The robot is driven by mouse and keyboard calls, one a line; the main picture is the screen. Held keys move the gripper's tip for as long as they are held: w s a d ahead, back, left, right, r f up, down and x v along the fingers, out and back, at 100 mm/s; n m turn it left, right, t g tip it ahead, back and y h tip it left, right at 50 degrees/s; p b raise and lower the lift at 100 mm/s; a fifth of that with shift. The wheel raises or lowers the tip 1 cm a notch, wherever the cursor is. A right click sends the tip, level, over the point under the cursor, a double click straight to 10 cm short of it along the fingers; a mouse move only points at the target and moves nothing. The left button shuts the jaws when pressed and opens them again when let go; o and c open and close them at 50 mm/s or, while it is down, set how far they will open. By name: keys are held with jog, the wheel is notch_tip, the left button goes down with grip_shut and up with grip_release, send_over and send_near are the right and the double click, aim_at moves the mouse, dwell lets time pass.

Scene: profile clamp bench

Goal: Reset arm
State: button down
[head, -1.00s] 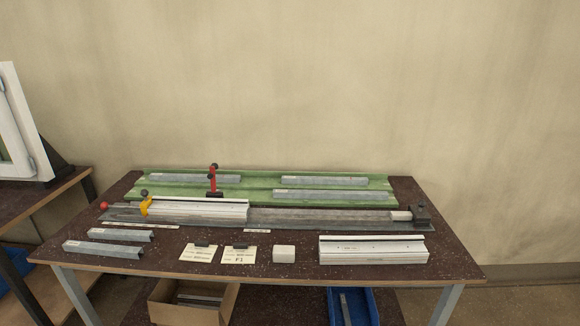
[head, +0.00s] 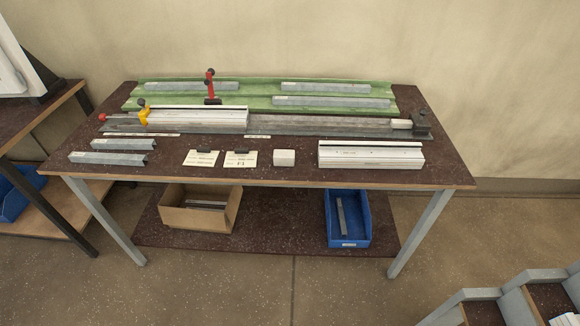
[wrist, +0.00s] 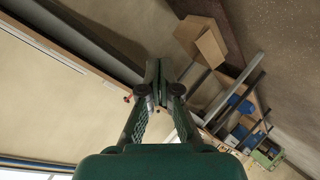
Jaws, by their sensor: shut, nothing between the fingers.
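My gripper (wrist: 156,92) shows in the wrist view with its fingers together and nothing between them. It hangs in free air, away from the bench. It is not in the head view. In the head view the bench (head: 300,175) carries a clamp fixture with a grey rail (head: 320,126). A white profile (head: 200,116) lies on the rail's left part, beside a yellow clamp (head: 144,113). A red-handled upright clamp (head: 210,88) stands behind it.
A second white profile (head: 371,156) lies at the bench's front right, near a small white block (head: 284,158). Several grey bars lie on the green tray (head: 260,102). A cardboard box (head: 198,217) and a blue bin (head: 346,240) sit below.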

jog(key=s+d+r+m+t+h, duration=0.1)
jog(key=s+d+r+m, duration=0.1)
jog(key=s+r+m, duration=0.3)
jog(key=s+d+r+m+t+h, duration=0.1)
jog(key=s+d+r+m, duration=0.2)
jog(key=s+r, duration=1.1)
jog(key=m, duration=0.3)
jog(key=shift+s+d, duration=0.3)
jog(key=shift+s, duration=0.05)
